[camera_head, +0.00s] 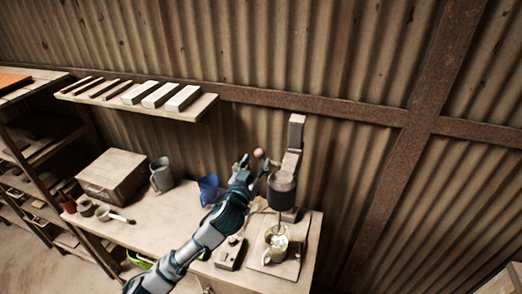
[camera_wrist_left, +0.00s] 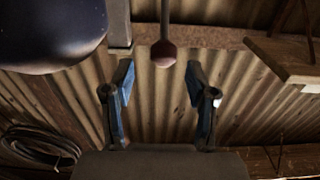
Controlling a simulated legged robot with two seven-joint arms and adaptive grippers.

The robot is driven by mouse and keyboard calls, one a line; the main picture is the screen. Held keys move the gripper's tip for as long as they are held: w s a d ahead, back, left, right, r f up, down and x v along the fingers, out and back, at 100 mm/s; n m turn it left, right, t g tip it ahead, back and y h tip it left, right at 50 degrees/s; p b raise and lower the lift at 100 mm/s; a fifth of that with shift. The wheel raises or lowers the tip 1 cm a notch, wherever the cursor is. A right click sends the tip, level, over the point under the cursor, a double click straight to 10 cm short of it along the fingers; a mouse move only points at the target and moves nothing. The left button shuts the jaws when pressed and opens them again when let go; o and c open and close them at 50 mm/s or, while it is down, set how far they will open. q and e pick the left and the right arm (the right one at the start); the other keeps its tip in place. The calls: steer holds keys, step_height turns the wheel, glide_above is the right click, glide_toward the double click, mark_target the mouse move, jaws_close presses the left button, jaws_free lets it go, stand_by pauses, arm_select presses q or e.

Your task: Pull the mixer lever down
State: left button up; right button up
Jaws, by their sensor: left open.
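The mixer stands at the right end of the workbench, with an upright post and a dark round body (camera_head: 281,190) above a pot (camera_head: 276,243). Its lever ends in a reddish-brown ball knob (camera_head: 259,153), which also shows in the left wrist view (camera_wrist_left: 163,53) on a thin rod. My left gripper (camera_head: 256,163) is open at the knob, beside the mixer body. In the left wrist view the knob appears between the two blue fingertips, slightly toward the top; I cannot tell whether they touch it. My right gripper is not in view.
A wall shelf (camera_head: 140,112) with several tile-like blocks hangs at the back left. A box (camera_head: 112,175), a grey jug (camera_head: 162,175) and a blue object (camera_head: 208,189) stand on the workbench (camera_head: 165,215). In the left wrist view, a cable coil (camera_wrist_left: 40,145) shows at lower left.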

mark_target(258, 156)
arm_select(q)
steer(key=x, duration=0.4)
steer(key=shift+w+p, duration=0.25)
steer(key=shift+p, duration=0.15)
steer(key=shift+w+a, duration=0.1)
steer(key=shift+w, duration=0.4)
jaws_close()
